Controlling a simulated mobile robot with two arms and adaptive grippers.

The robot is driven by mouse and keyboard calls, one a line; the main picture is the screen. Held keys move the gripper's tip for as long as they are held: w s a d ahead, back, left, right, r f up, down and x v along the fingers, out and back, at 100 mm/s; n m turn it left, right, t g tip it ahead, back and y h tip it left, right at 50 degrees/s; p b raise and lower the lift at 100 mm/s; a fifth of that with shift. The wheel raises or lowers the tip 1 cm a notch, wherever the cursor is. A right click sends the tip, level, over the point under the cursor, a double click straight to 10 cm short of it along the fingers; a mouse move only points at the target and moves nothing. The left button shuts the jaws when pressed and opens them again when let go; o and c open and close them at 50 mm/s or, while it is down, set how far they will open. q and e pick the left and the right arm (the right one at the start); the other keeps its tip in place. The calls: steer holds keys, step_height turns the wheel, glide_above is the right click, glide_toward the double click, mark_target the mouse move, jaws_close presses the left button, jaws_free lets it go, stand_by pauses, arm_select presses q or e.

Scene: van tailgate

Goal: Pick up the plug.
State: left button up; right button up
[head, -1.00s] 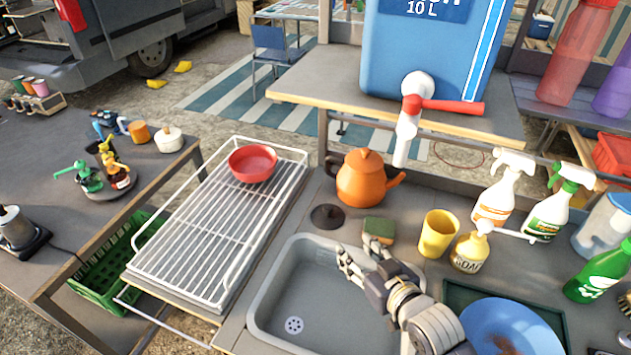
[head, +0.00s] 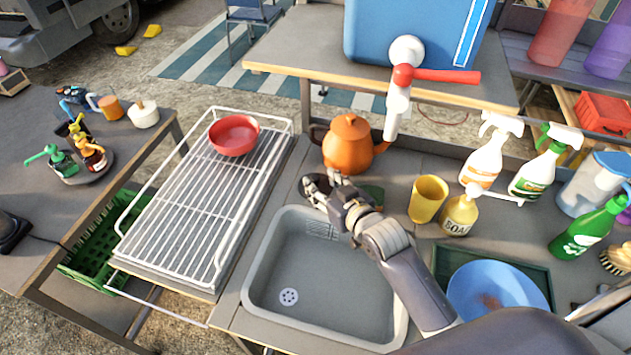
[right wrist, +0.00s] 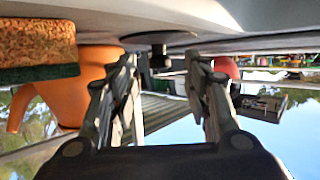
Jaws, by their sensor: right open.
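The plug is a black disc with a small knob. In the right wrist view, which looks upside down, the plug (right wrist: 158,36) lies on the counter, ahead and between the fingers. In the head view the plug (head: 319,182) is partly hidden by my right gripper (head: 318,192), behind the sink's back edge. My right gripper (right wrist: 161,62) is open, its fingers on either side of the line to the knob, with nothing held. The knob appears just beyond the fingertips; I cannot tell whether they touch. My left gripper is not in view.
An orange kettle (head: 348,147) stands close behind the plug. A sponge (head: 372,195) lies to its right, near my right gripper, and a yellow cup (head: 428,198) further right. The grey sink (head: 300,262) is empty. A wire rack (head: 190,190) with a red bowl (head: 234,136) is left.

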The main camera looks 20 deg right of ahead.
mark_target(315, 182)
steer(key=shift+x, duration=1.15)
steer(key=shift+w, duration=0.3)
jaws_close()
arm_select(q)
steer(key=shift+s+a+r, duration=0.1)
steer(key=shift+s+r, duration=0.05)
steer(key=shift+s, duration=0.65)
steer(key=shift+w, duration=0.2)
